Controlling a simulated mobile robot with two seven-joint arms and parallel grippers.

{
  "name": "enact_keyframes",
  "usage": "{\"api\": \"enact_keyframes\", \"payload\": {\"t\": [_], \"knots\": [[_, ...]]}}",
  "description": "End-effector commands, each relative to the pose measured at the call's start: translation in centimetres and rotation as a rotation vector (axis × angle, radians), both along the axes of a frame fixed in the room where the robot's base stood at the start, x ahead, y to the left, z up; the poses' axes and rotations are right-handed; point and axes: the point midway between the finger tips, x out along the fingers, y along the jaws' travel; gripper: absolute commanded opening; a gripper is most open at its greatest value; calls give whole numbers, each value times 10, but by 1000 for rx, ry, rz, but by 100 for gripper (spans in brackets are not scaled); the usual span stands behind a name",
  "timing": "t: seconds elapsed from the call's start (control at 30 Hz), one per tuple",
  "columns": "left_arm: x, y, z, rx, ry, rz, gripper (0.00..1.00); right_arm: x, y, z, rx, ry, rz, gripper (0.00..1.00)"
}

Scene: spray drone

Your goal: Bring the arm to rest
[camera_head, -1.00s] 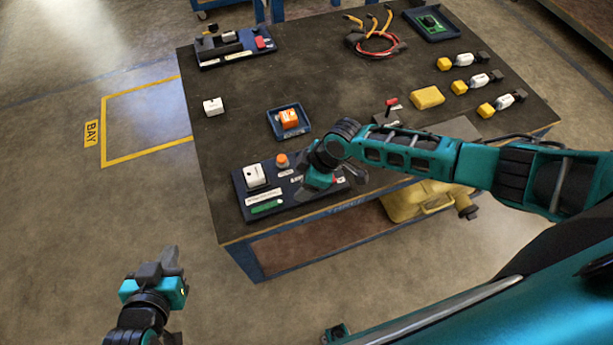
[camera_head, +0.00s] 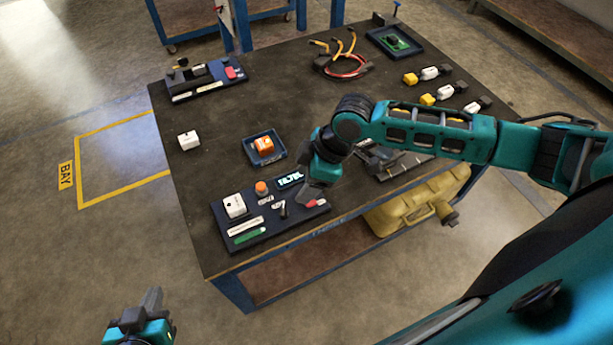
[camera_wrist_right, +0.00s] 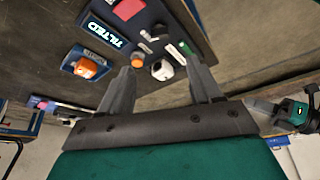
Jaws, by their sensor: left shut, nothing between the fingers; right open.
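My right arm reaches in from the right over the table. Its gripper (camera_head: 311,192) hangs over the right end of a dark blue panel (camera_head: 273,232) at the table's front edge. In the right wrist view its two fingers (camera_wrist_right: 163,82) are spread apart with nothing held between them. The panel carries a white block (camera_head: 234,205), an orange knob (camera_head: 261,187) and a lit display (camera_head: 290,181), which reads "TILTED" in the wrist view. My left gripper (camera_head: 150,300) is low at the left, off the table, its fingers together and empty.
A blue tray with an orange item (camera_head: 263,146) and a white box (camera_head: 188,140) lie behind the panel. Further back are a dark holder (camera_head: 207,80), cables (camera_head: 342,62) and a tray with a green board (camera_head: 395,42). A yellow case (camera_head: 410,205) sits below the tabletop.

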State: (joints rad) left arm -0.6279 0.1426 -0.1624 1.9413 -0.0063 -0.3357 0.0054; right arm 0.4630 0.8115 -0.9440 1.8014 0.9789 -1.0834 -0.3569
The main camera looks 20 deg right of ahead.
Motion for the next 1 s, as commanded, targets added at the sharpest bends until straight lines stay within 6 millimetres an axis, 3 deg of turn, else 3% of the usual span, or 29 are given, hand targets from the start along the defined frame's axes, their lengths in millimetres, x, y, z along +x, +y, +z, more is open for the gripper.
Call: {"api": "enact_keyframes", "payload": {"t": [0.53,0.83,1.0], "knots": [[0,0,-1,0,1,0,0,-1,4,-1,10,-5,-3,64],[1,0,0,0,0,0,0,-12,70,-15,245,-154,-185,64],[2,0,1,-1,-3,0,0,-21,79,-19,378,-269,-409,64]]}}
